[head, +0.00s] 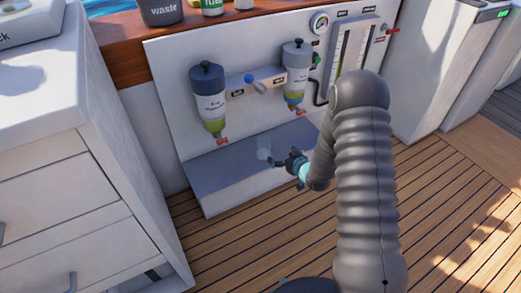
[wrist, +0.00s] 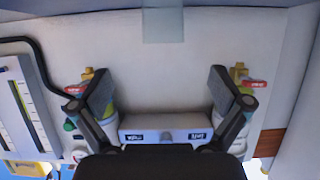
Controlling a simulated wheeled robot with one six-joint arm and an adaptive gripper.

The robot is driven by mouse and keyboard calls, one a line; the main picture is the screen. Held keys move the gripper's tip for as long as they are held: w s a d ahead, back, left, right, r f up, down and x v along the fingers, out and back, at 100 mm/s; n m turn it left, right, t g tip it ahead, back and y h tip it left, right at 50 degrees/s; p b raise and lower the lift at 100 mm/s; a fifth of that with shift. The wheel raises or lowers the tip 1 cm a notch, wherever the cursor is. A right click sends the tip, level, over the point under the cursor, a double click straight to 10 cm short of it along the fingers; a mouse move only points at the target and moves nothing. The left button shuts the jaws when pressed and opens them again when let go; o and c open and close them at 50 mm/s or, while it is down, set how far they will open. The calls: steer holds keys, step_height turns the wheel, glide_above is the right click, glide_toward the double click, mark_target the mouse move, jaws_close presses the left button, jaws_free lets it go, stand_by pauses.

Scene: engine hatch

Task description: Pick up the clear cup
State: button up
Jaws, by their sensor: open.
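The clear cup (head: 264,148) stands on the grey-topped ledge below the two filter bowls. It is see-through and faint. In the wrist view the clear cup (wrist: 163,22) shows at the top middle, cut off by the frame's edge. My gripper (head: 278,163) is close to the cup, at its lower right in the head view. In the wrist view my gripper (wrist: 160,88) has its two fingers wide apart with nothing between them. The cup lies beyond the fingertips in that picture, in line with the gap. I cannot tell the exact distance.
A left filter (head: 208,98) and a right filter (head: 295,75) with red drain valves hang on the white panel above the ledge (head: 215,170). A gauge (head: 319,22) and sight tubes are at right. White drawers (head: 60,190) stand left. Wooden deck lies in front.

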mark_target(269, 147)
steer(key=x, duration=0.8)
steer(key=shift+a, duration=0.1)
steer(key=shift+a+r+x, duration=0.15)
steer(key=shift+x, duration=1.2)
steer(key=shift+a+r+x, duration=0.15)
steer(key=shift+r+x, duration=0.05)
steer(key=shift+x, duration=1.15)
steer(key=shift+d, duration=0.1)
steer(key=c, duration=1.2)
